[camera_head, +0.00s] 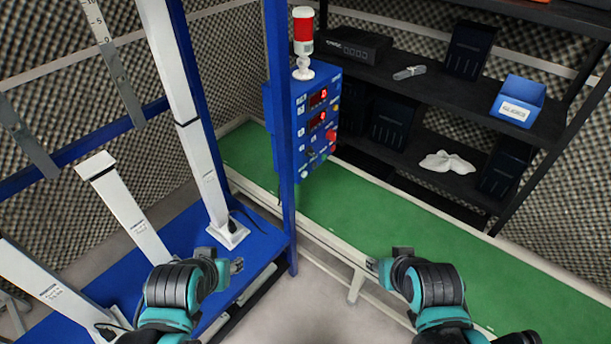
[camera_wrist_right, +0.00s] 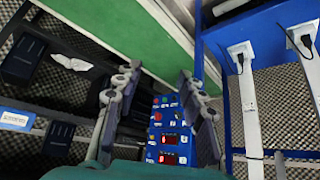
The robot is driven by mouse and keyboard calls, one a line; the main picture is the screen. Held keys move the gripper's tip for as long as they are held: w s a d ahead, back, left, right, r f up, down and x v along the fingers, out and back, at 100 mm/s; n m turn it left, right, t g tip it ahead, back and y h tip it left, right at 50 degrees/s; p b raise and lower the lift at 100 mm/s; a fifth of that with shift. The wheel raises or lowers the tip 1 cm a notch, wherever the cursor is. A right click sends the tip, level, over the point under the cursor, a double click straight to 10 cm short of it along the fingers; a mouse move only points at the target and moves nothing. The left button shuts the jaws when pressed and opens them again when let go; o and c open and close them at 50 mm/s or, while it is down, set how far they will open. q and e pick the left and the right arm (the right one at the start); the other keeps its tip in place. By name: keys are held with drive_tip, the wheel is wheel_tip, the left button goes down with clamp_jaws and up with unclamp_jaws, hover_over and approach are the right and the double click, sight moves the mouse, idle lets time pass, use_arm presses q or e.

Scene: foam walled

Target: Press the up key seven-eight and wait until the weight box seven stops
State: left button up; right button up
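The blue control panel (camera_head: 318,128) is mounted on a blue post in the head view, with two red-lit displays, a red button and several small keys. It shows upside down in the right wrist view (camera_wrist_right: 168,130), between and beyond the fingers. Key labels and display digits are too small to read. My right gripper (camera_head: 373,265) is in front of the panel, lower right, apart from it; its fingers (camera_wrist_right: 160,80) are spread and empty. My left gripper (camera_head: 238,265) is lower left of the panel, apart from it; its finger opening is unclear. I cannot identify weight box seven.
A red signal lamp (camera_head: 303,30) stands on the panel. White columns (camera_head: 125,210) rise from a blue platform (camera_head: 262,218) at left. A green conveyor-like surface (camera_head: 350,220) runs behind the post. A dark shelf (camera_head: 440,95) holds boxes, including a blue one (camera_head: 518,102).

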drive_tip(key=shift+c, duration=0.3)
clamp_jaws()
idle(0.9)
